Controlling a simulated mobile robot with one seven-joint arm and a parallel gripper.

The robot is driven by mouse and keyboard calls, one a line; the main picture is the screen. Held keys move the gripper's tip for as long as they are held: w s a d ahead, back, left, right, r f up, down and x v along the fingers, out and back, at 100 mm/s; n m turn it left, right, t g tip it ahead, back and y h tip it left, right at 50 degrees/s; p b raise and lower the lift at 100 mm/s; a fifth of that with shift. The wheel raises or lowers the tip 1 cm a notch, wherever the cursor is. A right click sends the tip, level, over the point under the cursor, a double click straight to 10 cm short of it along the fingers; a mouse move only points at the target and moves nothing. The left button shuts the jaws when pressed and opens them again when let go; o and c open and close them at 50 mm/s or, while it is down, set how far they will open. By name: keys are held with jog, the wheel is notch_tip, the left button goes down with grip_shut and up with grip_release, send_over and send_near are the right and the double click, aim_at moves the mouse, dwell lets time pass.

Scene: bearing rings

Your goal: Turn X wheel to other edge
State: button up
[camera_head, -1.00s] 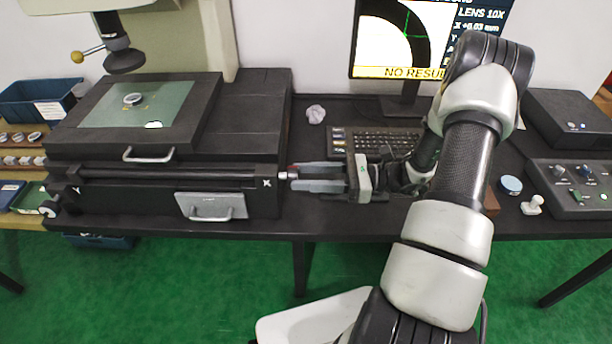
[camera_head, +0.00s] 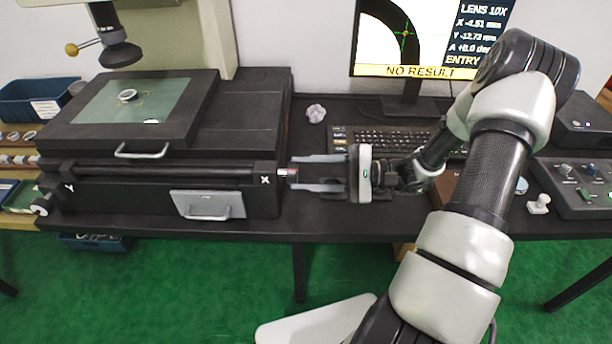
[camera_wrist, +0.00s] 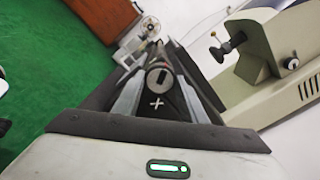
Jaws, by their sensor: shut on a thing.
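The X wheel (camera_head: 284,172) is a small knob at the right end of the stage's front bar, beside a white X mark. In the wrist view the X wheel (camera_wrist: 160,77) shows as a round slotted end between the fingers. My gripper (camera_head: 292,173) is shut on it from the right, its fingers hiding part of it. The dark stage (camera_head: 190,98) with a green glass plate carries a bearing ring (camera_head: 127,95). The monitor (camera_head: 400,72) shows a dark curved band under a green cross, X -4.51 mm and NO RESULT.
A keyboard (camera_head: 375,140) lies behind my gripper, near a crumpled white ball (camera_head: 316,113). A control box (camera_head: 580,185) stands at the right. Blue bins (camera_head: 38,100) and rings on a rack are at the left. A handled panel (camera_head: 208,205) is below the stage.

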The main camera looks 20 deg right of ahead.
jog(key=shift+n+b, duration=1.25)
jog(key=shift+n, duration=2.05)
jog(key=o, duration=1.1)
jog(key=shift+c, duration=0.2)
jog(key=shift+d, duration=0.1)
jog(key=p+v, duration=0.1)
jog(key=v, duration=1.6)
jog(key=shift+d+p, duration=0.15)
jog(key=shift+p, duration=0.2)
